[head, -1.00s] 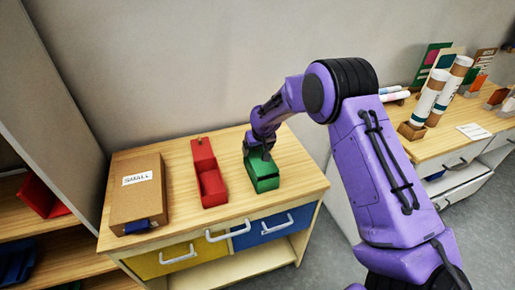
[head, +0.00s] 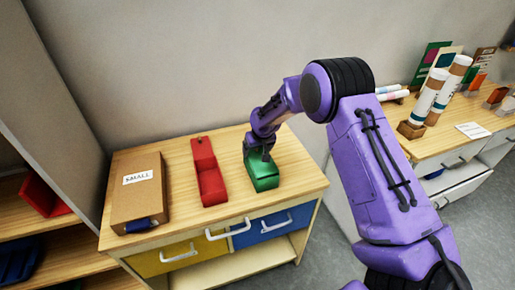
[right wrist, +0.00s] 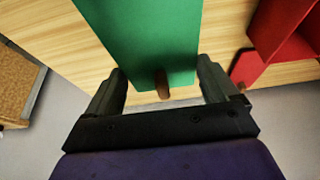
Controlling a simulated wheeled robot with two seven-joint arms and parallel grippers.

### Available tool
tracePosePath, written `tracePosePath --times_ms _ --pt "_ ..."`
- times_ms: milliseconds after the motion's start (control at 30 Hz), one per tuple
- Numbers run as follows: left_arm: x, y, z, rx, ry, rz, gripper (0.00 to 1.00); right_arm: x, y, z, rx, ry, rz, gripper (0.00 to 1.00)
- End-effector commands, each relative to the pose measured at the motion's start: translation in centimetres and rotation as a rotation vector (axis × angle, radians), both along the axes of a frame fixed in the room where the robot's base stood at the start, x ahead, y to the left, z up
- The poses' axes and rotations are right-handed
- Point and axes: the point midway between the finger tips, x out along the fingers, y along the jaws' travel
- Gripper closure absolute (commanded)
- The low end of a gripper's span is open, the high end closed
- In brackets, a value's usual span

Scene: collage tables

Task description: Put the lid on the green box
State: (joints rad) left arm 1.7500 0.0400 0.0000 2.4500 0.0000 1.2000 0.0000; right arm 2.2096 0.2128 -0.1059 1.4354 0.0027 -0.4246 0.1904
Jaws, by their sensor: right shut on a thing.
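The green box (head: 264,184) stands on the wooden top of the drawer cabinet. Its green lid (head: 262,167) lies over the top of the box, and no opening shows. In the right wrist view the flat green lid (right wrist: 150,35) fills the middle, with a small wooden knob (right wrist: 162,86) at its near end. My right gripper (head: 261,153) is at the back end of the lid. Its fingers also show in the right wrist view (right wrist: 163,75), one on each side of the lid's end, shut on it. My left gripper is not in view.
A red box (head: 212,186) stands open left of the green one, its red lid (head: 203,153) behind it. A cardboard box (head: 137,190) labelled SMALL is farther left. A second table (head: 460,148) with paper rolls stands at the right. The wall is close behind.

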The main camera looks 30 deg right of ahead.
Motion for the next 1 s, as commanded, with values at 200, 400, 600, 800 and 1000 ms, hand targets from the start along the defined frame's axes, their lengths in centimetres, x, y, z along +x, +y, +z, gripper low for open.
tracePosePath --times_ms 200,400,600,800,1000 --pt "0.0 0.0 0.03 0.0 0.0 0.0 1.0 0.04 -0.01 -0.25 0.0 0.0 0.0 0.42" --pt "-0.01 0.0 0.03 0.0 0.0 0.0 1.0 0.04 -0.02 -0.25 0.0 0.0 0.0 0.42" --pt "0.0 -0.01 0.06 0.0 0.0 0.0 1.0 0.02 -0.02 -0.32 0.0 0.0 0.0 0.42" --pt "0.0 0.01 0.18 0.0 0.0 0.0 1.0 0.02 -0.01 -0.73 0.0 0.001 0.0 0.42" --pt "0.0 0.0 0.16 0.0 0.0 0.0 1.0 -0.03 0.0 -0.9 0.0 0.002 0.0 0.42"
